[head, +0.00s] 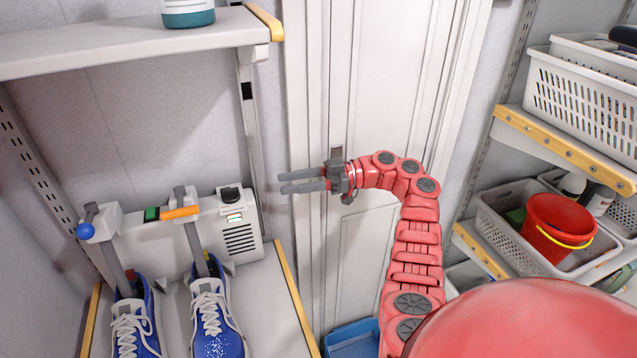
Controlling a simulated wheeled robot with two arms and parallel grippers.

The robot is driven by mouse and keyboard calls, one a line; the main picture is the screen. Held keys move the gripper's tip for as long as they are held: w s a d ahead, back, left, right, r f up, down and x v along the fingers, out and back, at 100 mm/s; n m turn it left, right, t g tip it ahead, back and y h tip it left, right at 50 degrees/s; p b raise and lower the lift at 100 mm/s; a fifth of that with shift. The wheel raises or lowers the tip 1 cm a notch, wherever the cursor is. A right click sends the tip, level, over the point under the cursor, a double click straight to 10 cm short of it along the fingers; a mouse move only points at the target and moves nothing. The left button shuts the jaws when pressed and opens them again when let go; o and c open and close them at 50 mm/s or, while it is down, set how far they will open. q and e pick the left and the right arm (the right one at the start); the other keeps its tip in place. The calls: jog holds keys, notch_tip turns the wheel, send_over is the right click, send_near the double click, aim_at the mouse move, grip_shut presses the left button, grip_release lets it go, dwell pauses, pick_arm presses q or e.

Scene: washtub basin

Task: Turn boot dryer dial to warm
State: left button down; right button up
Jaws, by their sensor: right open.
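The boot dryer (150,248) is a pale grey unit on the lower left shelf. A dark round knob (231,193), which looks like its dial, sits on top at the right end, above a small lit panel (235,218) and side vents. The dial's setting is too small to read. Two blue shoes (212,318) hang on the dryer's tubes. My right gripper (282,183) is open and empty, its fingers pointing left. In the picture it is a little right of the dial and apart from it. My left gripper is not in view.
An orange lever (181,212), a blue ball knob (85,231) and a green switch (152,214) are also on the dryer. A shelf (120,42) overhangs it. Right shelves hold baskets (580,95) and a red bucket (556,228). A white door (375,100) stands behind my arm.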

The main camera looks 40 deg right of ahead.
jog(key=b+v, duration=0.3)
jog(key=v, duration=0.3)
jog(key=shift+b, duration=0.3)
jog(key=shift+d, duration=0.1)
dwell(0.4)
